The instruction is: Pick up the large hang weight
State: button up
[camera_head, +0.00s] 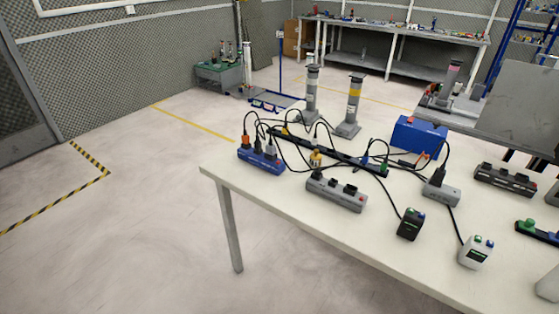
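I cannot pick out a large hang weight for certain in the head view. Grey upright posts with square bases stand at the far side of the white table (290,205). One has a yellow band (353,105), and another has a pale top (312,87). I cannot tell whether they stand on the table or behind it. A grey rounded shape (547,288) is cut off at the lower right edge, and I cannot tell what it is. My gripper is not in view.
The table holds a blue power strip (261,161), a grey power strip (336,194), a blue box (418,137), a black adapter (411,224), a white adapter (475,252) and loose cables. A grey panel (515,95) stands at right. The floor at left (120,240) is clear.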

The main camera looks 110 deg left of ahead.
aim_at(316, 158)
jog(key=u, duration=3.55)
